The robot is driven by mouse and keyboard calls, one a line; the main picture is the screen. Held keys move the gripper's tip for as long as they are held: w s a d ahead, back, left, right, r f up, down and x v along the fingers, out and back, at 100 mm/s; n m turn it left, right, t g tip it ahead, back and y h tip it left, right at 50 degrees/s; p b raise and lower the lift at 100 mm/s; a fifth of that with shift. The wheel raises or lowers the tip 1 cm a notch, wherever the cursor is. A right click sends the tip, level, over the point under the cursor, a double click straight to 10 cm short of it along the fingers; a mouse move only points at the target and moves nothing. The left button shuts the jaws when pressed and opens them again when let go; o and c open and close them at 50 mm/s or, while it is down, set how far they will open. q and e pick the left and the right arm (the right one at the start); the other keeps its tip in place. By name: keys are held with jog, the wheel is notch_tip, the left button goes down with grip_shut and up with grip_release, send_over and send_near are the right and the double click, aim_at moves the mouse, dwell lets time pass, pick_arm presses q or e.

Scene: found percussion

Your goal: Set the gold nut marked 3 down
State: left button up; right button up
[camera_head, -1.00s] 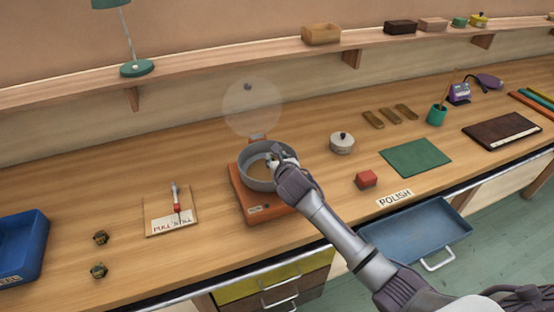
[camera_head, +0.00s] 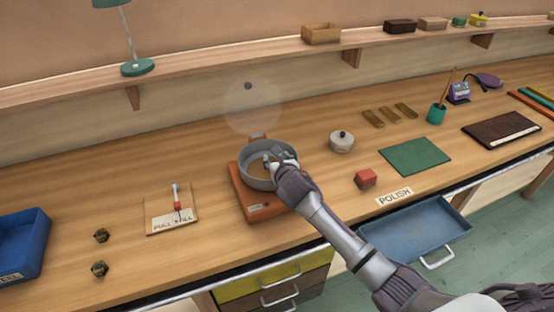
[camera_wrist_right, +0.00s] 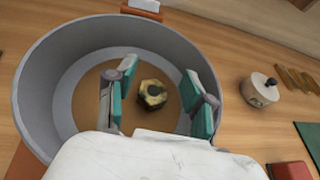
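The gold nut (camera_wrist_right: 152,93) lies on the brown floor inside a round grey pan (camera_wrist_right: 38,92); its number is not legible. In the head view the pan (camera_head: 246,178) sits on an orange-red base (camera_head: 265,211). My right gripper (camera_wrist_right: 160,96) reaches down into the pan. Its teal-padded fingers are open, one on each side of the nut, with visible gaps to it. In the head view the right gripper (camera_head: 272,162) hides part of the pan's inside. My left gripper is in neither view.
Two dark gold nuts (camera_head: 101,235) (camera_head: 99,269) lie at left by a blue bin (camera_head: 24,244). A lidded pot (camera_head: 342,142) and red block (camera_head: 366,179) stand right. A translucent disc (camera_head: 252,107) shows behind.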

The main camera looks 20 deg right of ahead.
jog(key=shift+s+f, duration=0.3)
jog(key=shift+f, duration=0.5)
jog(key=shift+a+r, duration=0.1)
jog(key=shift+r, duration=0.2)
jog(key=shift+s+r, duration=0.15)
jog(key=shift+r, duration=0.05)
jog(key=d+r+v, duration=0.1)
jog(key=v, duration=1)
jog(key=shift+a, duration=0.45)
jog(key=shift+r, duration=0.15)
